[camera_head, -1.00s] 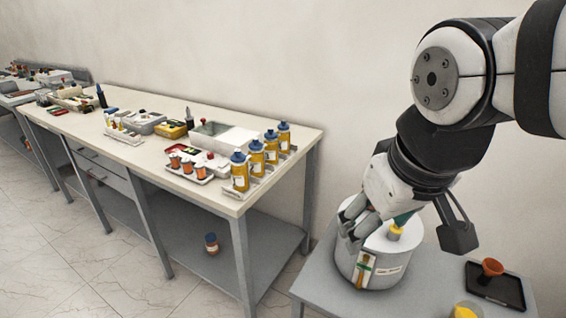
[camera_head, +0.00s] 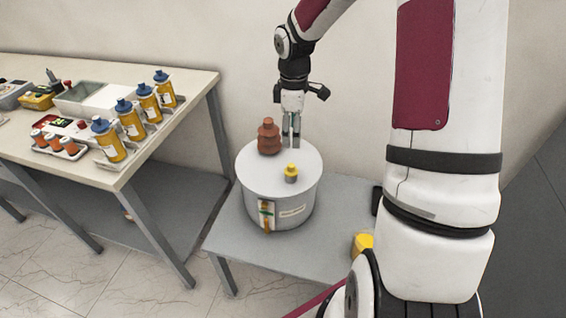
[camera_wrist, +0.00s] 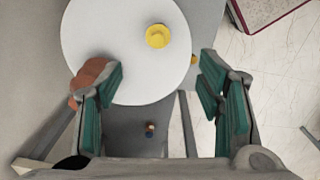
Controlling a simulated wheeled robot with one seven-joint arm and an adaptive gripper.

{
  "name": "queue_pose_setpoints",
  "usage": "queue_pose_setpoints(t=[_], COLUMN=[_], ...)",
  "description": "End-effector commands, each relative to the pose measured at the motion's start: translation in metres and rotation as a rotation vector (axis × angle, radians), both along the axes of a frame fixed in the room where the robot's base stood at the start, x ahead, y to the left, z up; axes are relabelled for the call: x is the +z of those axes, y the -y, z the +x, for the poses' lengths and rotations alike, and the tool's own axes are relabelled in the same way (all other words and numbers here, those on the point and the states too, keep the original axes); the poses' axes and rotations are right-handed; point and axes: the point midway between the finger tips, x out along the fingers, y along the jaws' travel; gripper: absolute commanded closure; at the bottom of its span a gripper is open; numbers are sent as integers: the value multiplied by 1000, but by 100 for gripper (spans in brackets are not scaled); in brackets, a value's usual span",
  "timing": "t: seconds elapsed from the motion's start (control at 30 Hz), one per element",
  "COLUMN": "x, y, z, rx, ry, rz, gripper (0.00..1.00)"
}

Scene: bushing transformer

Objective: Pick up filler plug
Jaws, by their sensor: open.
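The filler plug (camera_head: 291,172), a small yellow cap on a grey base, stands upright on the round white lid of the transformer (camera_head: 252,184). In the wrist view the plug (camera_wrist: 158,36) shows from above as a yellow round cap, beyond my fingertips and roughly midway between them. My gripper (camera_head: 291,143) points down over the back part of the lid, behind the plug and apart from it. In the wrist view my gripper (camera_wrist: 163,85) has its green-padded fingers wide apart, with nothing between them.
A brown ribbed bushing (camera_head: 268,137) stands on the lid just left of my gripper; it also shows by the left finger in the wrist view (camera_wrist: 92,72). A yellow container (camera_head: 362,244) sits at the right on the grey table (camera_head: 225,239). A workbench (camera_head: 150,150) with bottles stands left.

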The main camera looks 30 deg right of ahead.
Motion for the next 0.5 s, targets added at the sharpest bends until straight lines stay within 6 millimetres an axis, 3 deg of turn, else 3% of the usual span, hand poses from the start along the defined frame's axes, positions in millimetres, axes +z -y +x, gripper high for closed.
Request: queue_pose_setpoints(t=[0.17, 0.5], x=[-19, -79], y=[3, 3], z=[4, 4], rx=[19, 20], ry=[-4, -5], rz=[15, 15], gripper=[39, 39])
